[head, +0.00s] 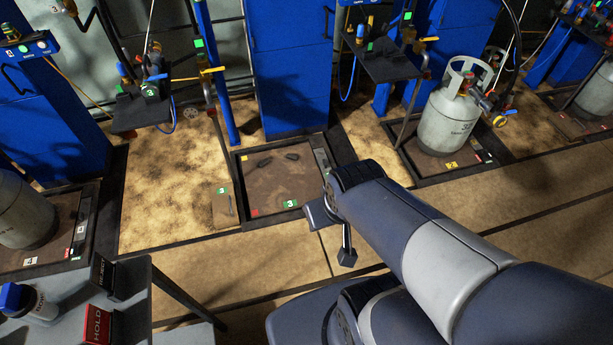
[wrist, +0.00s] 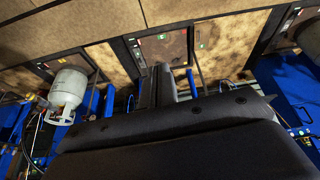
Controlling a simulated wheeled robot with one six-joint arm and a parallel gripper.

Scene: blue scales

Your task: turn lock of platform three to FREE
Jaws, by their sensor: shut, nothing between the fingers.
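Platform three (head: 272,185) is a dark-framed, brown floor plate with a green "3" label (head: 290,203) on its front edge.
A grey gas cylinder (head: 449,120) stands on the platform to the right. Another cylinder (head: 25,213) stands at the left. A grey table (head: 170,325) with HOLD and REJECT blocks is at front left.

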